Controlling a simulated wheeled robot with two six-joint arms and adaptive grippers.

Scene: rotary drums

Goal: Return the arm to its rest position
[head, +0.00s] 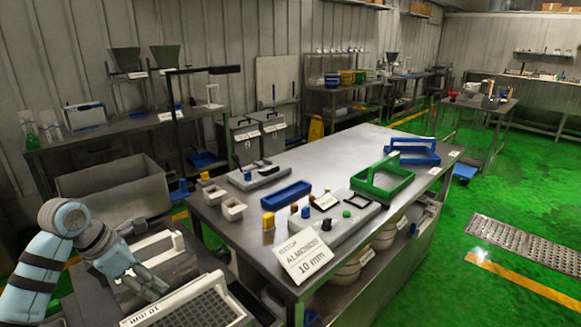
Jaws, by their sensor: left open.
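My left arm comes in from the lower left, light blue with grey joints. My left gripper (149,284) points down and right over a grey metal machine (168,258) with a white edge. Its fingers look apart, and I see nothing held between them. Whether it touches the machine cannot be told. My right arm and right gripper do not show.
A steel table (335,149) fills the middle, with a green tote (383,180), a blue tray (287,194) and a sign (303,257) reading "ALMONDS 10 mm". A sieve tray (192,309) lies right of my gripper.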

